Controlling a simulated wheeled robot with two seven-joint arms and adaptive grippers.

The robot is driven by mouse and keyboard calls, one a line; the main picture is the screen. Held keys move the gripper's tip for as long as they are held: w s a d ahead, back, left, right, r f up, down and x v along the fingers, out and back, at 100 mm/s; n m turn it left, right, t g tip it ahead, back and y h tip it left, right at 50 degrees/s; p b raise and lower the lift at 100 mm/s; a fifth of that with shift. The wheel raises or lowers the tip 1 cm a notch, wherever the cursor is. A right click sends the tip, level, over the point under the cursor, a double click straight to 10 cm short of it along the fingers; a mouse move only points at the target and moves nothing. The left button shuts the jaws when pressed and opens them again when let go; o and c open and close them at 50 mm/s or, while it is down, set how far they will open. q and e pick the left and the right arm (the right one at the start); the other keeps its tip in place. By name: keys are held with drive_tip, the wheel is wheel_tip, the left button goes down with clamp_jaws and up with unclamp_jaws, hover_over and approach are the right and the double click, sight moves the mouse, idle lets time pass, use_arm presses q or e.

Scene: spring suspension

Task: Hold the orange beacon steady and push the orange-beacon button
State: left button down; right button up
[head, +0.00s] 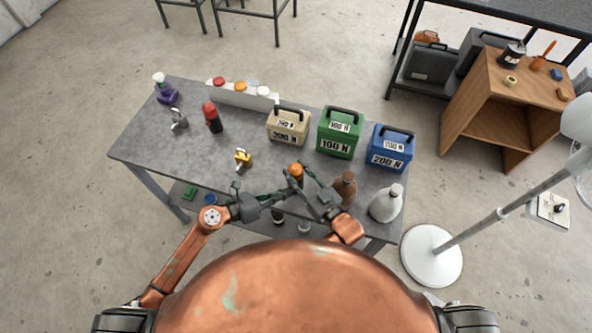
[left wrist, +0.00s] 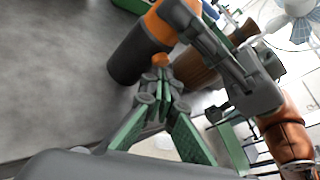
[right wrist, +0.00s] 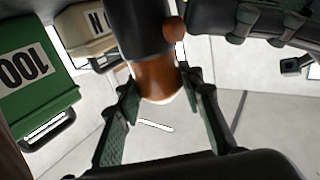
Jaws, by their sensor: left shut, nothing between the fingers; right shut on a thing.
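The orange beacon (head: 296,168) has an orange dome on a dark round body and stands upright near the table's front edge. It also shows in the left wrist view (left wrist: 130,55) and the right wrist view (right wrist: 145,30). My right gripper (head: 304,175) is shut on the beacon, its green-padded fingers on either side of it near the dome. A small orange button (left wrist: 160,57) sticks out from the dark body. My left gripper (left wrist: 161,80) is shut and empty, its fingertips right at the button. I cannot tell whether they touch it or whether it is pressed in.
A beige case (head: 288,125), a green case (head: 338,134) and a blue case (head: 390,149) stand behind the beacon. A red beacon (head: 212,117) and a brass item (head: 243,158) are left.

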idle(0.4)
use_arm(q)
drive_tip(key=shift+w+d, duration=0.2)
drive_tip(key=shift+w, duration=0.25)
drive_tip(key=shift+s, duration=0.1)
drive_tip(key=shift+s+a, duration=0.2)
drive_tip(key=shift+s, duration=0.25)
drive_tip(key=s, duration=0.1)
drive_tip(key=s+a, duration=0.1)
drive_tip(key=s, duration=0.1)
drive_tip(key=s+a, duration=0.1)
drive_tip(key=s, duration=0.1)
drive_tip(key=shift+s, duration=0.25)
idle(0.3)
